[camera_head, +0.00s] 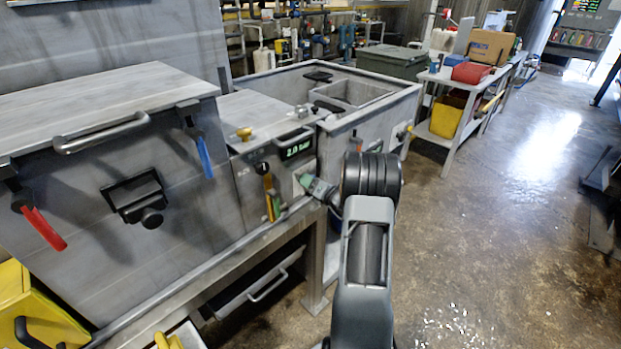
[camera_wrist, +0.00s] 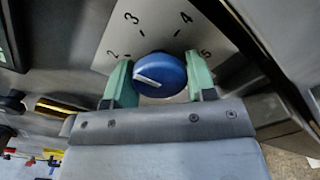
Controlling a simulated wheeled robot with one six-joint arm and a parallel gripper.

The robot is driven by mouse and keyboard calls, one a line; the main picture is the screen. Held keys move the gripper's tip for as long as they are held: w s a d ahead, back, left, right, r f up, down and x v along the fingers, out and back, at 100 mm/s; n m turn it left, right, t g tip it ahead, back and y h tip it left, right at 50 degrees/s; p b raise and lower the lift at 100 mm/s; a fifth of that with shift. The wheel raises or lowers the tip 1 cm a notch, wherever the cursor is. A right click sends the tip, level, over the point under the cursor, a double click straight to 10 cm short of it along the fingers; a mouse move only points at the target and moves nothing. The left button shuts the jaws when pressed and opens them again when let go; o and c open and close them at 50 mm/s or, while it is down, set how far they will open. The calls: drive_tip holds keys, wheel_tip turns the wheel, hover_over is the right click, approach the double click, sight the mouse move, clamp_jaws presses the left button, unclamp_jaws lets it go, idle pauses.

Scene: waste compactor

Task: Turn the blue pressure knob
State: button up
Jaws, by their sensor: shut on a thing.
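The blue pressure knob (camera_wrist: 160,76) sits on a pale dial plate (camera_wrist: 150,22) marked with numbers from 2 to 5, in the wrist view. Its white pointer line lies toward the left, near the 2. My gripper (camera_wrist: 160,84) has its two green fingers on the left and right sides of the knob, shut on it. In the head view my gripper (camera_head: 316,190) reaches the right end of the compactor's front panel, below a green-lit display (camera_head: 298,147) that seems to read 2.0 bar. The knob is hidden there by the gripper.
A red-handled latch (camera_head: 43,228) and a blue-handled latch (camera_head: 204,155) hang on the compactor front, left of my arm. A metal ledge (camera_head: 190,252) runs below the panel. A worktable with a yellow bin (camera_head: 447,115) stands behind. The floor at right is mostly open.

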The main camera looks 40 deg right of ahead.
drive_tip(key=shift+m+p, duration=1.1)
drive_tip(key=shift+m, duration=0.9)
drive_tip(key=o, duration=0.9)
drive_tip(key=shift+s, duration=0.1)
drive_tip(key=s, duration=0.4)
drive_tip(key=s+d, duration=0.1)
drive_tip(key=s, duration=0.4)
drive_tip(key=s+d, duration=0.1)
drive_tip(key=s, duration=0.3)
drive_tip(key=shift+s+d+b, duration=0.2)
drive_tip(key=shift+s+b, duration=0.05)
drive_tip(key=shift+b, duration=0.15)
